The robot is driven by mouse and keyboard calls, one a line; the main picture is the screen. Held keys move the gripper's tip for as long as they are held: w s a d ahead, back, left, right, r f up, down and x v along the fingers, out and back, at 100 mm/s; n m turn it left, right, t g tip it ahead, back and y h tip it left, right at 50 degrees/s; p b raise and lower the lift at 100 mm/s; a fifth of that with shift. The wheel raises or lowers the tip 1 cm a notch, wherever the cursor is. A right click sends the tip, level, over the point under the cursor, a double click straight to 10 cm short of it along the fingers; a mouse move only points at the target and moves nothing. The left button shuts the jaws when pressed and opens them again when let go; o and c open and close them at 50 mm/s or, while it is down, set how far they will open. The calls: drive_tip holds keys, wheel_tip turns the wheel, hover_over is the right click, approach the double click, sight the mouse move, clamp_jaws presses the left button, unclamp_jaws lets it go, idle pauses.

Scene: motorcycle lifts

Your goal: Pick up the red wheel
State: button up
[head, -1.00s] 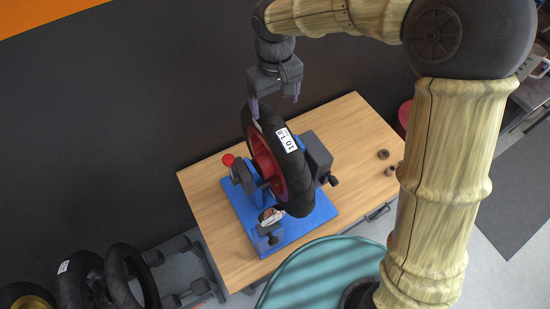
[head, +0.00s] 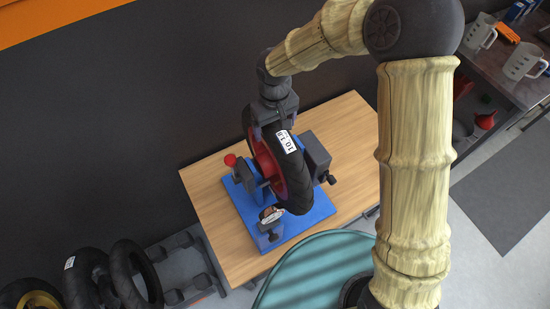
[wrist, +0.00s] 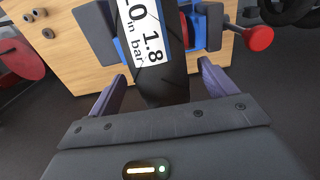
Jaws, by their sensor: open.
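The red wheel (head: 296,186) has a black tyre, a red rim and a white label. It stands upright in a blue stand (head: 311,217) on a wooden table. My gripper (head: 268,128) is open at the top of the wheel. In the wrist view the tyre (wrist: 169,88) lies between the fingers of my gripper (wrist: 160,85), with a gap visible on each side. The label there reads 1.8 bar. The lower part of the wheel is partly hidden by the stand.
The wooden table (head: 223,208) has bare wood around the stand. A red knob (head: 230,160) sticks out left of the wheel. Several other tyres (head: 85,283) stand at the lower left. A teal round surface (head: 310,270) is in front of the table. A bench with jugs (head: 523,62) is at the upper right.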

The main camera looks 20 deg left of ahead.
drive_tip(key=shift+f+p, duration=0.8)
drive_tip(key=shift+f, duration=1.2)
clamp_jaws()
drive_tip(key=shift+a+r, duration=0.1)
drive_tip(key=shift+r, duration=0.05)
